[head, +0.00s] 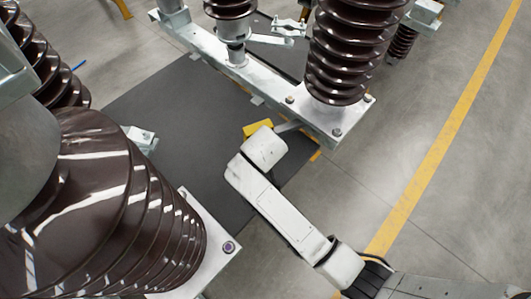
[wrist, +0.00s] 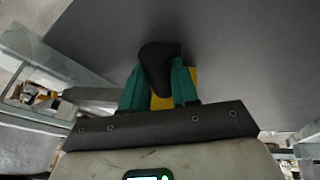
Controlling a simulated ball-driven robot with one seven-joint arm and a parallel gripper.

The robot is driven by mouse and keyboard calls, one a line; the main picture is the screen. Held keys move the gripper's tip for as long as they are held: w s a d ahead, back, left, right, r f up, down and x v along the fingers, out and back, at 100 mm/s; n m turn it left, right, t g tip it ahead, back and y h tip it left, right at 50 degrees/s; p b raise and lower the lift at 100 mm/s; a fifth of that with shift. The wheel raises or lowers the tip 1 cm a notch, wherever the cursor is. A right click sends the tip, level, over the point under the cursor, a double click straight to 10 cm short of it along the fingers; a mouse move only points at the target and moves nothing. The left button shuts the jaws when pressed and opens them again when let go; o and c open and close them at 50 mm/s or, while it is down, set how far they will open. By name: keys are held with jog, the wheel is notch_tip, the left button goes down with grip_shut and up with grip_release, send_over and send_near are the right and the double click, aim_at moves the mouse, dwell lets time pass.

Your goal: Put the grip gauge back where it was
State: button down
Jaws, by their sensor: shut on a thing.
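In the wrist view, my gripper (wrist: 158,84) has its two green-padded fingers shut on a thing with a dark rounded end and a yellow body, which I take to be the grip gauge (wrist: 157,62). Its lower part is hidden between the fingers and behind the wrist plate. In the head view, a yellow piece (head: 257,127) shows just beyond the end of my white arm, above or on the dark mat; I cannot tell whether it is the gauge. My fingers are hidden there by the arm.
A dark mat (head: 165,105) covers the floor between the steel frames. A galvanized beam (head: 255,80) with brown ribbed insulators (head: 340,50) stands beyond my arm. A large insulator (head: 110,200) fills the near left. Open grey floor with a yellow line (head: 440,150) lies at right.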

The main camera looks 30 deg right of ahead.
jog(key=shift+f, duration=0.35)
jog(key=c, duration=0.8)
grip_release()
jog(key=shift+c, duration=0.2)
jog(key=v, duration=1.2)
jog(key=s+d+f+g, duration=0.1)
jog(key=s+d+f, duration=0.1)
jog(key=s, duration=0.5)
jog(key=s+d+f+g+y, duration=0.1)
jog(key=s+d+f, duration=0.1)
jog(key=s+d, duration=0.3)
jog(key=s+d+f+g+y, duration=0.1)
jog(key=s+d+f, duration=0.2)
jog(key=s, duration=0.6)
jog(key=shift+s+d+p, duration=0.2)
jog(key=shift+s+p, duration=0.1)
jog(key=shift+s, duration=0.05)
jog(key=shift+f, duration=0.1)
